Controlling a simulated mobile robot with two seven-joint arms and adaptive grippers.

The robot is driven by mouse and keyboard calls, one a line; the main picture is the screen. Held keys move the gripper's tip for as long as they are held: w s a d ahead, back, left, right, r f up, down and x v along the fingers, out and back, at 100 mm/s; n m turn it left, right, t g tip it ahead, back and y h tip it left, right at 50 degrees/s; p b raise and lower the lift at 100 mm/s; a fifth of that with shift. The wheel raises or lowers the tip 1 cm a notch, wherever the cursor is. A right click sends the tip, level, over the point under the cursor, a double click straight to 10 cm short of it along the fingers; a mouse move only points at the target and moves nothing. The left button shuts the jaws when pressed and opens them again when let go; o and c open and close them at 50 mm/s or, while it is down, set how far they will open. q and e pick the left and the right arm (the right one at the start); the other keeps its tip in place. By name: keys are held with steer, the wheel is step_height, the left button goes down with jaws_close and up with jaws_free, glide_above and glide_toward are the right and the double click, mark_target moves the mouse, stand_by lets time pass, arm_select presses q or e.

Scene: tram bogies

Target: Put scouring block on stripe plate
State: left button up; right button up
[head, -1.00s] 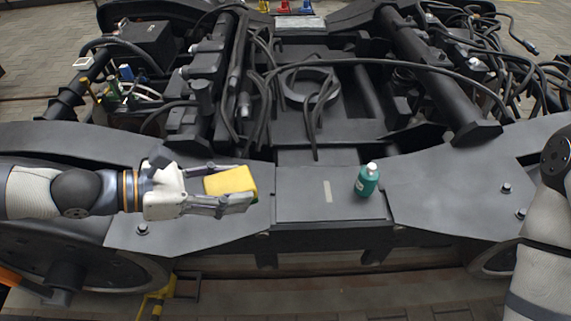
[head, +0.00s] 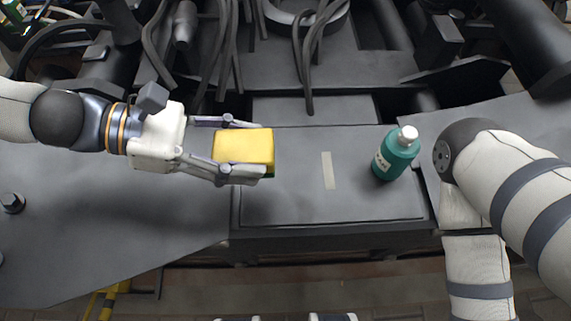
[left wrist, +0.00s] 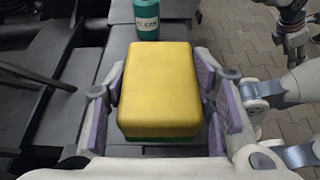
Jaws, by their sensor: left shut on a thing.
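The scouring block (head: 243,146) is yellow with a thin green layer beneath. My left gripper (head: 245,150) is shut on it, with a finger along each long side. In the left wrist view the block (left wrist: 160,85) fills the middle between the purple finger pads. The stripe plate (head: 290,195) is a dark grey flat panel with a short pale stripe (head: 328,170). The block overlaps the plate's left part in the head view; its height over the plate is hard to tell. My right gripper is not in the head view; only its arm shows at the right.
A teal bottle with a white cap (head: 396,154) stands upright at the plate's right side, and also shows in the left wrist view (left wrist: 146,18). Black cables (head: 308,60) hang behind the plate. The plate around the pale stripe is clear.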

arm_select(q)
steer(key=b, duration=0.2)
glide_above(279, 172)
steer(key=f, duration=0.5)
steer(key=shift+s+a+f, duration=0.2)
steer(key=shift+a+f, duration=0.05)
steer(key=shift+f, duration=0.05)
steer(key=f, duration=0.1)
steer(key=f+b, duration=0.2)
steer(key=f, duration=0.1)
steer(key=shift+w+d, duration=0.2)
steer(key=shift+d, duration=0.05)
steer(key=shift+r, duration=0.2)
steer(key=shift+f, duration=0.2)
steer(key=o, duration=1.1)
steer(key=shift+o, duration=0.2)
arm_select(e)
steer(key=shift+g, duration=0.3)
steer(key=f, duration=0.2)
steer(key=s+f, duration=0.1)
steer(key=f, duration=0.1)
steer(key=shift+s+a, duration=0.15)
arm_select(q)
steer(key=shift+r, duration=0.15)
